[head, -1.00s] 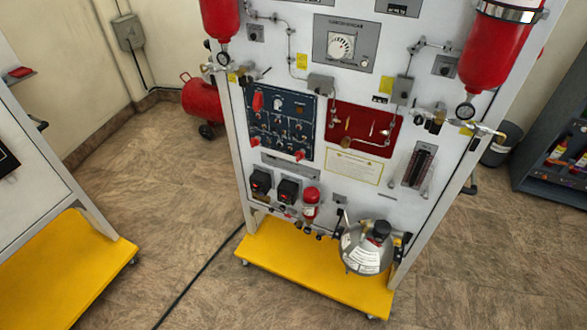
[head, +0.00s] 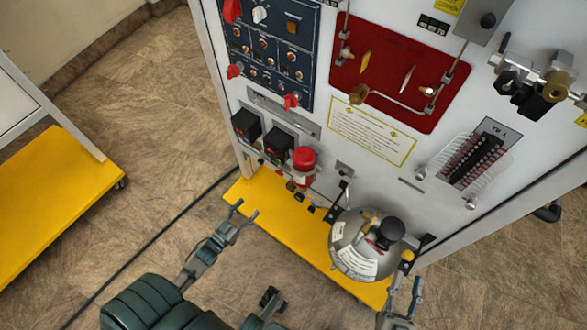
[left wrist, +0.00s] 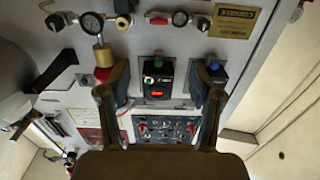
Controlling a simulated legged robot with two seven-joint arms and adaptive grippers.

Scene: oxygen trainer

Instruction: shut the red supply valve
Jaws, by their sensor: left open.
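The white trainer panel carries several red parts, and I cannot tell for certain which is the supply valve. Red handles (head: 291,102) sit on the blue panel. My left gripper (head: 244,212) is open and empty, in front of and below the cylinder, apart from it.
The steel vessel (head: 354,250) juts out over the yellow base (head: 268,208). Two black boxes (head: 246,125) sit left of the cylinder. Another yellow-based stand (head: 60,205) is at the left. Open floor lies between the stands, with a cable across it.

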